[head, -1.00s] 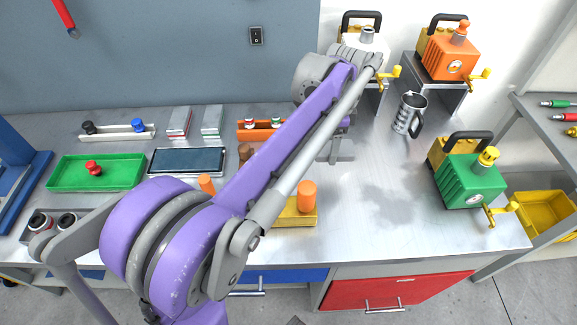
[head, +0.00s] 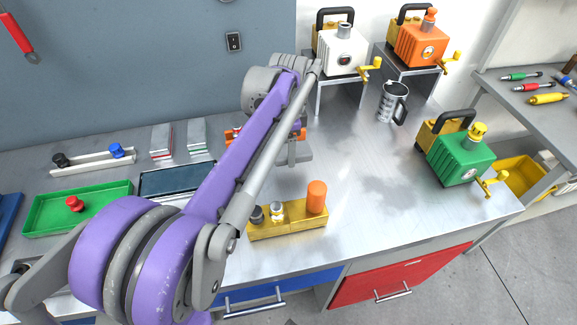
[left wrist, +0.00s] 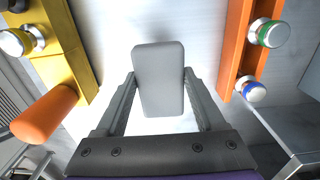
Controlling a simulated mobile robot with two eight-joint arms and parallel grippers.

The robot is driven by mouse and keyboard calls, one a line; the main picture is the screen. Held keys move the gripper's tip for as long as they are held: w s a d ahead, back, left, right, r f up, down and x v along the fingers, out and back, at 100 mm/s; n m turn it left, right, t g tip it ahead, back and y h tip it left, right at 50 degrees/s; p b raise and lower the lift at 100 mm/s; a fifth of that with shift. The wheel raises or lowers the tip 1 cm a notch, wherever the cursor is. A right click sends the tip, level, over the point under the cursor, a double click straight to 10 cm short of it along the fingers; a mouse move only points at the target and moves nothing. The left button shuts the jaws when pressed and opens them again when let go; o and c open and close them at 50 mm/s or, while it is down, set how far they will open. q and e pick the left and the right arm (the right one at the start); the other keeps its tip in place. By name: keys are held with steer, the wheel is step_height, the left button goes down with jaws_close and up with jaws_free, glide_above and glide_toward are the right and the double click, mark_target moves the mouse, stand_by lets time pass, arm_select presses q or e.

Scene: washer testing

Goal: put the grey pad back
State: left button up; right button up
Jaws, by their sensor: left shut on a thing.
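The grey pad (left wrist: 158,80) is a flat block with rounded corners, seen in the left wrist view between the two fingers of my left gripper (left wrist: 160,88). The gripper is shut on it. In the head view my left gripper (head: 293,152) is over the metal bench, between the yellow block and the orange rack; there I cannot clearly tell the pad from the gripper. My right gripper is not in view.
The yellow block (head: 262,231) with an orange cylinder stands in front, and the orange rack (left wrist: 240,55) is beside the gripper. A green tray (head: 105,205) and a dark tablet (head: 170,181) lie left. A metal mug (head: 391,97) and green machine (head: 460,160) stand right. The middle right bench is clear.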

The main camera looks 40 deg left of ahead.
mark_target(288, 172)
arm_select(q)
steer(key=shift+f+b, duration=0.35)
steer(key=shift+f, duration=2.65)
steer(key=shift+f, duration=0.15)
steer(key=o, duration=1.3)
step_height(288, 172, up, 12)
steer(key=shift+r+p, duration=0.2)
steer(key=shift+p, duration=0.65)
